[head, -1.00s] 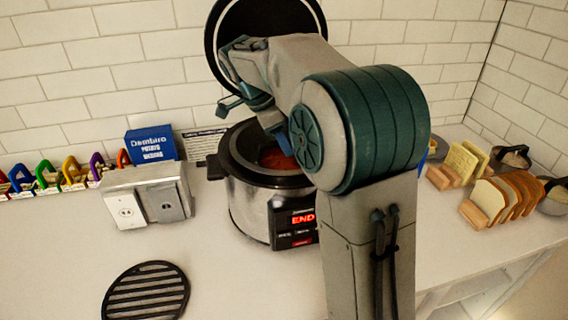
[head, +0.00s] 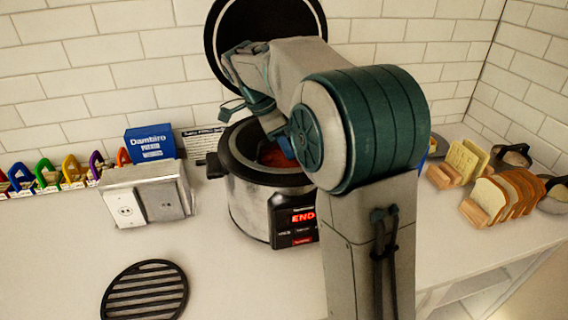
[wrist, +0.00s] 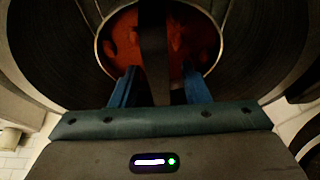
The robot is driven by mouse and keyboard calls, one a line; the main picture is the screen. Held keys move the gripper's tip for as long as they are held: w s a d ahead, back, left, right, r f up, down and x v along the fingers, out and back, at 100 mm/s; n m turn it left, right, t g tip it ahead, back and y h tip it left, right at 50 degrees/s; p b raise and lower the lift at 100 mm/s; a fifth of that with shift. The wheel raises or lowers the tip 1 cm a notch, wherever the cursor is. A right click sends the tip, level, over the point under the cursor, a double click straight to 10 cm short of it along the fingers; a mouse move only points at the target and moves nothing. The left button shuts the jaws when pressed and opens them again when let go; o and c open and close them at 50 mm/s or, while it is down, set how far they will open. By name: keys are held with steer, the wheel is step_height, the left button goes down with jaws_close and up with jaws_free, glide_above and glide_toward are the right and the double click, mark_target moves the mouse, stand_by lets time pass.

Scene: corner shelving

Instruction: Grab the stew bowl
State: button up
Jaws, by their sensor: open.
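The stew bowl (head: 271,157) sits inside a round silver cooker (head: 250,207) with a dark rim; its red-orange stew shows through the cooker's open top. In the wrist view, the stew bowl (wrist: 124,38) lies ahead, with a dark upright strip, perhaps a handle, crossing its middle. My gripper (wrist: 160,80) is open, with one blue finger on each side of that strip. Whether the fingers touch it, I cannot tell. In the head view, my gripper (head: 286,146) is over the cooker's opening, partly hidden by my arm.
The cooker's dark round lid (head: 236,22) stands raised behind it. A metal outlet box (head: 147,196) and a blue box (head: 150,146) stand left. A black slatted trivet (head: 146,290) lies in front. Bread slices in a wooden rack (head: 503,197) are at the right. The front-left counter is mostly clear.

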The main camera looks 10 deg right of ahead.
jaws_close()
stand_by(1.4)
